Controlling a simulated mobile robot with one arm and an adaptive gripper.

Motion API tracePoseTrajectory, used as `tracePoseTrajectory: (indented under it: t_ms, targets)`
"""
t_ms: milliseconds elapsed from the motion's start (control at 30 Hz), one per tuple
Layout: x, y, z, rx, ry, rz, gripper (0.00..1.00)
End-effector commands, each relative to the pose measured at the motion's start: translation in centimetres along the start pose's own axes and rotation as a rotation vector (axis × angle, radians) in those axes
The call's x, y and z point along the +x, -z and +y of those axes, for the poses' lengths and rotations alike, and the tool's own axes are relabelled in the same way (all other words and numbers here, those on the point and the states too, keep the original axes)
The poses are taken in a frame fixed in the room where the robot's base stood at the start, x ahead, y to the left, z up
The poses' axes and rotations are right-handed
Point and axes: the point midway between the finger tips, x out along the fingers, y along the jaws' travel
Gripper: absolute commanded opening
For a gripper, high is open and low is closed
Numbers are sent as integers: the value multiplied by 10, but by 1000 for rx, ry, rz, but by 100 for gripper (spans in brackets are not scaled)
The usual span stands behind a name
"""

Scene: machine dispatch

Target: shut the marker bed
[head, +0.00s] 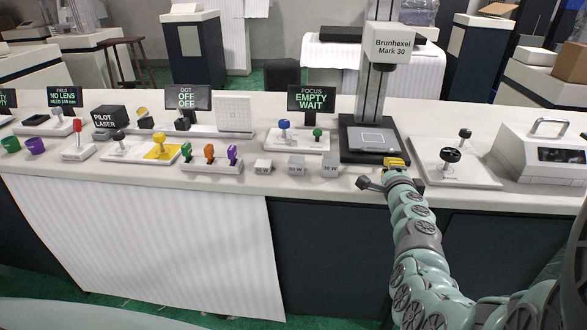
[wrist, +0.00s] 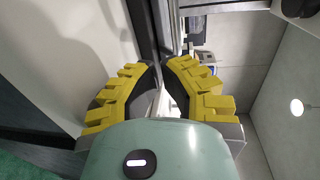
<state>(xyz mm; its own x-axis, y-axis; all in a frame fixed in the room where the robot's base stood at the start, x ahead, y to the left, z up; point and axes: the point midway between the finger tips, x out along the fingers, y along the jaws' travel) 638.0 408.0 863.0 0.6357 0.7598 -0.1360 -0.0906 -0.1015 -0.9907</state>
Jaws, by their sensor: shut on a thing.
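The marker, labelled "Brunhexel Mark 30" (head: 392,48), stands at the back right of the counter on a dark column. Its marker bed (head: 352,148) is a black square base with a pale plate on top, at the foot of the column. My gripper (head: 396,163) is at the bed's front right edge, with yellow finger pads showing. In the wrist view my gripper (wrist: 160,78) has its two yellow fingers brought close together at the bed's edge. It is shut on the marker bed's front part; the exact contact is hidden.
Small grey blocks (head: 297,166) marked with wattages stand left of the bed. A white panel with black knobs (head: 451,155) and a white boxy device (head: 545,155) are to the right. A "FOCUS EMPTY WAIT" display (head: 312,99) stands left of the column.

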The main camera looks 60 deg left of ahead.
Motion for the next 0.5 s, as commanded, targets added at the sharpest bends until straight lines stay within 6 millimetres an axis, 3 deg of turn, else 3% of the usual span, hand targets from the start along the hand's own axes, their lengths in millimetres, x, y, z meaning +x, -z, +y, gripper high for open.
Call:
tracePoseTrajectory:
  t_ms: [500]
  targets:
    - [-85,-4,9,-5,-4,-5,0]
